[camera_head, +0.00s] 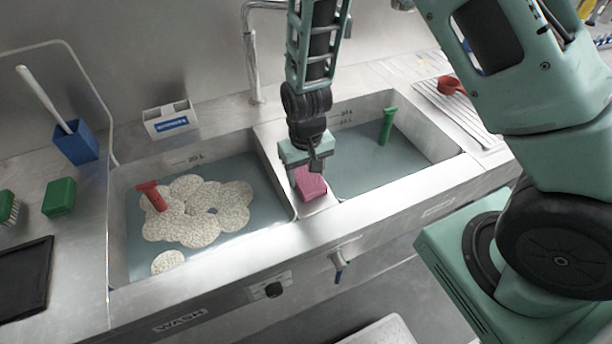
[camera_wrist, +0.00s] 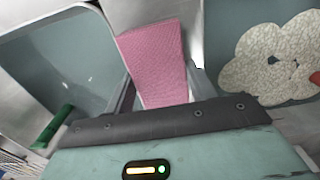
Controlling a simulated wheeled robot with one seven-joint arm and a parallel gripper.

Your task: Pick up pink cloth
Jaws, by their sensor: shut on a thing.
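The pink cloth (camera_head: 310,183) is a small folded block at the divider between the two sink basins. My gripper (camera_head: 308,172) is directly above it, pointing down, and is shut on it. In the wrist view the pink cloth (camera_wrist: 158,60) extends out from between the two fingers of my gripper (camera_wrist: 160,90), with a finger along each side. I cannot tell whether the cloth still touches the metal divider below it.
The left basin (camera_head: 125,215) holds water with pale foam and a red-handled object (camera_head: 153,194). The right basin (camera_head: 420,165) holds water and a green object (camera_head: 387,125). A faucet (camera_head: 252,60) stands behind. A blue holder (camera_head: 76,143) and green sponge (camera_head: 60,196) are left.

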